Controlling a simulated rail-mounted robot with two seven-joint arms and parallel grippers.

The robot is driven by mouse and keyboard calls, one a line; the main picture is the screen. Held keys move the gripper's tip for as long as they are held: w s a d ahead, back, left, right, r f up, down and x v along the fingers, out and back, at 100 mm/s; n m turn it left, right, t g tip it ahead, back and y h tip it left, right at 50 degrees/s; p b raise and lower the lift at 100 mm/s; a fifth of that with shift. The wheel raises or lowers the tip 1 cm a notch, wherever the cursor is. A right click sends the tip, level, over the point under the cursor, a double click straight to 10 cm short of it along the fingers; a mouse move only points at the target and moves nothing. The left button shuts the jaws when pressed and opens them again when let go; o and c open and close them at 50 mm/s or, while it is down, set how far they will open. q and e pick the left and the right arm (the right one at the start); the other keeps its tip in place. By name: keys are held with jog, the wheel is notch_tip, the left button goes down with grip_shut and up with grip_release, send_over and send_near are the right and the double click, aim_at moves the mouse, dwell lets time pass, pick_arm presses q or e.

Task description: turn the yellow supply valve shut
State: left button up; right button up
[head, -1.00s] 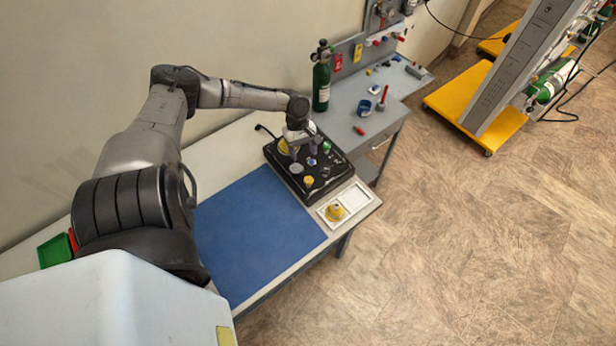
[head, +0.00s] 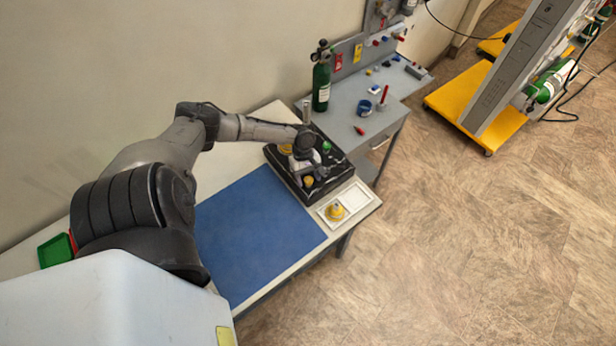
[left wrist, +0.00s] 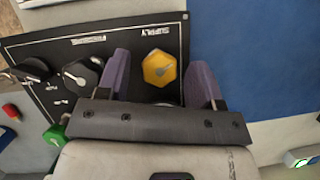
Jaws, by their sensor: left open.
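The yellow supply valve is a hexagonal knob (left wrist: 160,68) beside the word SUPPLY on the black trainer panel (left wrist: 40,55). In the head view the yellow valve (head: 308,182) is near the panel's front edge. My left gripper (left wrist: 159,62) is open, with one purple finger on each side of the yellow knob. I see gaps between the knob and both fingers. How deep the fingers reach beside it I cannot tell. My right gripper is out of view.
Black knobs (left wrist: 82,74) and a green knob (left wrist: 55,136) are on the same panel. A blue mat (head: 255,232) lies left of the panel. A green cylinder (head: 321,82) stands behind.

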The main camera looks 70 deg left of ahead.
pick_arm(q)
jog(key=c, duration=0.9)
